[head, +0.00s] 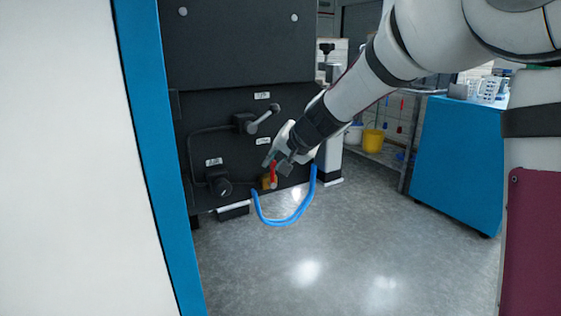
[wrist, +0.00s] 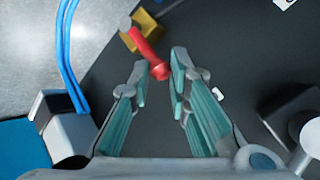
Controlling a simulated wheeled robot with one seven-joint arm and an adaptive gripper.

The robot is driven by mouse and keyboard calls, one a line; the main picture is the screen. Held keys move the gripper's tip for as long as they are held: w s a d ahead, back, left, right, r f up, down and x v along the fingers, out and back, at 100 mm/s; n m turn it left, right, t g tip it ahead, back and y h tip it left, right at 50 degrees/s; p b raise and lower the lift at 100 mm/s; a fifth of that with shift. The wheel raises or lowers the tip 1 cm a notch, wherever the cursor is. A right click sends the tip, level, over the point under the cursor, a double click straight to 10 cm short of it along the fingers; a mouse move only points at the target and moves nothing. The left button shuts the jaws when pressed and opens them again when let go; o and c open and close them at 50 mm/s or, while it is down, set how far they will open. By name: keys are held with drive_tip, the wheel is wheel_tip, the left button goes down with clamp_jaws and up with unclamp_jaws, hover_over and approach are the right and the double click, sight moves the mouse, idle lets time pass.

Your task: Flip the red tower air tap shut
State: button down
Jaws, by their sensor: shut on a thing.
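The red tower air tap has a red lever (head: 274,173) on a brass-yellow body (head: 266,183), low on the dark machine panel. In the wrist view the red lever (wrist: 147,46) runs from the yellow body (wrist: 148,27) at the top down to a rounded red end. My gripper (head: 273,160) reaches in from the upper right. In the wrist view my gripper (wrist: 161,73) has its fingers on both sides of the lever's end and is shut on it. In the head view the fingers partly cover the lever's upper end.
A blue hose (head: 284,223) loops below the tap. A grey lever handle (head: 262,122) and a black knob (head: 219,187) sit on the panel (head: 240,50). A blue cabinet (head: 455,160) and a yellow bucket (head: 373,140) stand to the right. The floor in front is clear.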

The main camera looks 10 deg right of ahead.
drive_tip(key=shift+a, duration=0.2)
idle(0.4)
drive_tip(key=c, duration=1.5)
unclamp_jaws()
drive_tip(key=v, duration=1.2)
drive_tip(key=shift+s, duration=0.1)
drive_tip(key=shift+a, duration=0.1)
